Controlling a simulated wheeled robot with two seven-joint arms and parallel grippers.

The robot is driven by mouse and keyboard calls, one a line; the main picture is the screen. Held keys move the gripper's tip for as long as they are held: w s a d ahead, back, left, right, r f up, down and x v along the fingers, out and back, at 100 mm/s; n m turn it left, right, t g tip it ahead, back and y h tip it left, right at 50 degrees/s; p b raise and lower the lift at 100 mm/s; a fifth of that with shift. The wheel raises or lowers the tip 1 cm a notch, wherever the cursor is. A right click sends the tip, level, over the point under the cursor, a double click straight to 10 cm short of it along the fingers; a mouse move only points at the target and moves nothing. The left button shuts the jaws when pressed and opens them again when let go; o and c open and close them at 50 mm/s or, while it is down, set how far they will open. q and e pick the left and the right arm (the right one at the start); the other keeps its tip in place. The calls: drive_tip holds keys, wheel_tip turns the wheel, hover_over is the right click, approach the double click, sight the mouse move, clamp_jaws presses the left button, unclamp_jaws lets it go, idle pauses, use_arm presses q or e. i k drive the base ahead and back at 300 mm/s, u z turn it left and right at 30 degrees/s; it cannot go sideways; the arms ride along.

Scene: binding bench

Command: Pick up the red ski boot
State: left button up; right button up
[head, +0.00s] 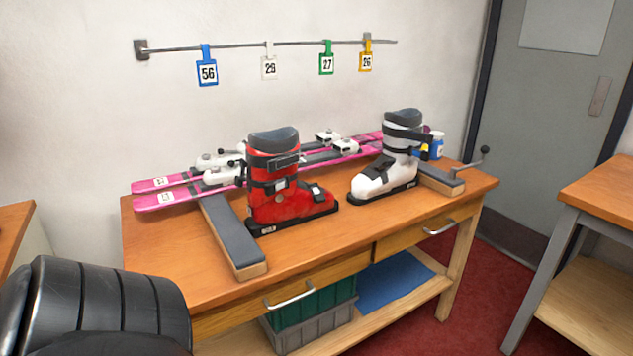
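The red ski boot (273,188) stands upright on the wooden bench, left of the middle of the head view. It has a dark grey cuff liner, black straps and a black sole, and its toe points right. It stands just right of a grey padded wooden bar. A white ski boot (384,169) stands upright to its right, toe pointing left. Neither of my grippers is in view; a black rounded part at the lower left hides that corner of the picture.
Pink skis (185,193) with white bindings lie behind the boots. The padded bar (232,237) runs to the bench's front edge. Tags hang from a wall rail (270,44). The bench top (320,238) before the boots is clear. A grey crate (308,328) sits below. Another table (600,195) stands right.

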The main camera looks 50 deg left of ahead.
sight(295, 206)
drive_tip(key=i, duration=1)
drive_tip(key=u, duration=3.05)
